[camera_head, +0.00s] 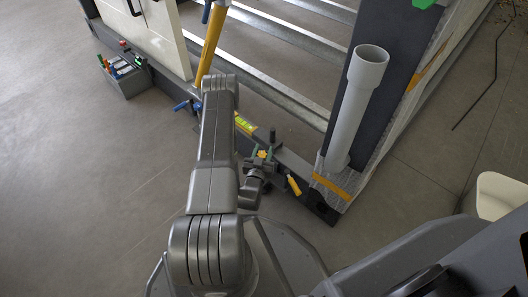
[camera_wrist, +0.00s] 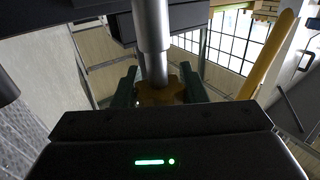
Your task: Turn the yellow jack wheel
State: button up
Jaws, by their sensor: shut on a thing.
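The yellow jack wheel (camera_wrist: 162,93) shows in the wrist view, low on the grey jack post (camera_wrist: 151,28). My gripper (camera_wrist: 160,86) has one dark green finger on each side of the wheel and is shut on it. In the head view the wheel (camera_head: 262,154) is a small yellow-orange spot between the fingers of my gripper (camera_head: 262,158), by the frame's lower beam. My arm hides part of the beam to the left. The wheel's lower part is hidden by the gripper body in the wrist view.
A grey pipe (camera_head: 357,105) stands upright just right of the gripper, by the frame's corner. A yellow-handled tool (camera_head: 294,185) and a yellow-green level (camera_head: 244,125) are close by. A yellow pole (camera_head: 210,42) and tool box (camera_head: 128,80) are farther left. Open floor lies left.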

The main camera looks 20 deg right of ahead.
jog(key=n+t+y, duration=0.2)
jog(key=n+y, duration=0.1)
jog(key=y, duration=0.1)
jog(key=shift+a+n+y, duration=0.15)
jog(key=shift+n+y, duration=0.15)
jog(key=shift+y, duration=0.1)
jog(key=shift+w+a+n+t+y+p, duration=0.1)
jog(key=shift+n+t+y, duration=0.15)
jog(key=shift+n+y, duration=0.35)
jog(key=shift+a+n+t+y+p, duration=0.1)
jog(key=shift+n+t+y+p, duration=0.2)
jog(key=shift+y, duration=0.5)
jog(key=shift+w+a+n+t+y+b, duration=0.1)
jog(key=shift+n+t+y, duration=0.05)
jog(key=shift+n+y, duration=0.45)
jog(key=shift+y, duration=0.6)
jog(key=o, duration=1)
jog(key=shift+c, duration=0.2)
jog(key=shift+s+f, duration=0.1)
